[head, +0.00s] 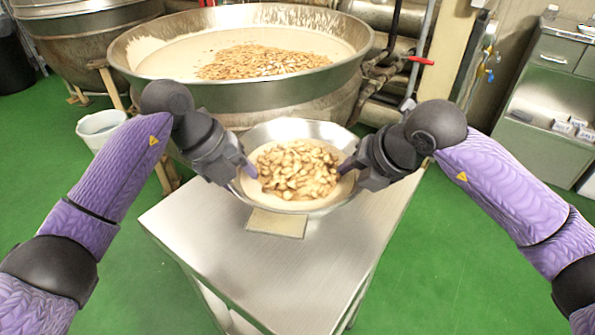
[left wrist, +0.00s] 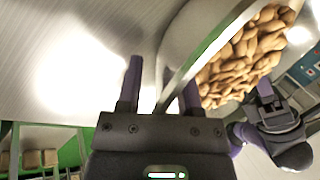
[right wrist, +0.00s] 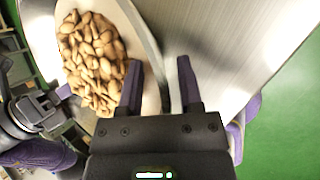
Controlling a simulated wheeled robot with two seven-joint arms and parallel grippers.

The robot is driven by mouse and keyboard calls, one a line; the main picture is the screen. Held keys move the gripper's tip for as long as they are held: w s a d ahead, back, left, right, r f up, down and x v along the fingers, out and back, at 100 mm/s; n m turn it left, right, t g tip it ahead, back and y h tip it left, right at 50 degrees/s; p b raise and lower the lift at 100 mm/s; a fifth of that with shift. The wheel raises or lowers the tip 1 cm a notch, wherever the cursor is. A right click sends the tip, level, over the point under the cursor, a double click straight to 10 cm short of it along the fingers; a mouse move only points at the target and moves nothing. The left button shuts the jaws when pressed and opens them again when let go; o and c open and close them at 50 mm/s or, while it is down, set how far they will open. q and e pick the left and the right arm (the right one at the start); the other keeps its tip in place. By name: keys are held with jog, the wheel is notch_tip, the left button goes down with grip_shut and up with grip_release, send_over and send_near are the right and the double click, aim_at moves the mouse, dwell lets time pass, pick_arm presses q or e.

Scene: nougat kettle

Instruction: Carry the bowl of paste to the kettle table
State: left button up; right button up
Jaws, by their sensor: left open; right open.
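The steel bowl (head: 318,130) holds beige paste topped with a heap of brown nuts (head: 297,169). It rests upright at the far end of the steel table (head: 290,270), just in front of the large kettle (head: 240,95). My left gripper (head: 246,170) is open at the bowl's left rim; in the left wrist view its fingers (left wrist: 161,85) stand either side of the rim. My right gripper (head: 346,166) is open at the right rim; in the right wrist view the rim lies between its fingers (right wrist: 159,88). Finger contact cannot be told.
A flat beige square (head: 277,222) lies on the table at the bowl's front edge. The table's near part is bare. A white bucket (head: 98,126) stands left, pipes (head: 385,70) behind right, and a grey cabinet (head: 545,100) at far right.

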pick_arm(q)
grip_shut()
pick_arm(e)
grip_shut()
dwell(1.0)
